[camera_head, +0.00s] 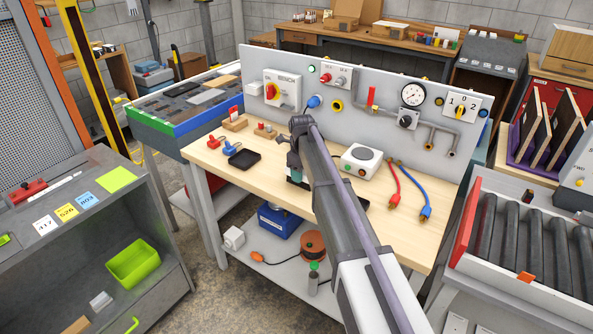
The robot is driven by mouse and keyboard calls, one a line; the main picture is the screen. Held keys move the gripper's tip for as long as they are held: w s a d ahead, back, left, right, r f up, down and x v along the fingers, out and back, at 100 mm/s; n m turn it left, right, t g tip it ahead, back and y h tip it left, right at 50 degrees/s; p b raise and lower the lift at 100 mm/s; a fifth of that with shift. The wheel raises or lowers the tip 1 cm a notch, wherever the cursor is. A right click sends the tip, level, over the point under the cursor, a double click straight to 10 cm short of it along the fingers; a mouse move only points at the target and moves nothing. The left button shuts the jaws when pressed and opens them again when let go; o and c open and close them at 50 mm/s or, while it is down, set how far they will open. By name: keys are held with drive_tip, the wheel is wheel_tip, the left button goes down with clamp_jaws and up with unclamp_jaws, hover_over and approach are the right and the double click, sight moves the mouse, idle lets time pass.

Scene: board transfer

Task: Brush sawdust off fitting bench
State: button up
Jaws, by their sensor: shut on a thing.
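The fitting bench (335,203) has a pale wooden top and an upright grey panel at its back. My gripper (286,139) is over the bench's middle, near the panel, at the far end of my arm. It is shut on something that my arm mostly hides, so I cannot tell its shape. A small dark green and white piece (295,176) shows below, beside my arm. I cannot tell whether it is in the gripper. No sawdust can be made out on the pale wood at this size, and no brush is clearly visible.
A black tray (244,159) and red and blue clamps (230,148) are on the bench's left. A white box with a round top (362,158) and red and blue leads (424,211) are on the right. A roller conveyor (530,240) stands at right.

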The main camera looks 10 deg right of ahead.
drive_tip(key=shift+s+d, duration=1.05)
drive_tip(key=shift+d, duration=0.25)
drive_tip(key=shift+s+a+f, duration=0.1)
drive_tip(key=shift+s+a, duration=0.3)
drive_tip(key=shift+s, duration=0.1)
drive_tip(key=shift+c, duration=0.4)
drive_tip(key=shift+w+a, duration=2.35)
drive_tip(key=shift+a, duration=0.1)
drive_tip(key=shift+w+a, duration=1.55)
drive_tip(key=shift+a, duration=0.2)
drive_tip(key=shift+w+a, duration=1.55)
drive_tip(key=shift+a, duration=0.2)
drive_tip(key=shift+w+a+r+p, duration=0.1)
drive_tip(key=shift+r+p, duration=0.4)
wheel_tip(320, 180, up, 5)
drive_tip(key=p, duration=0.5)
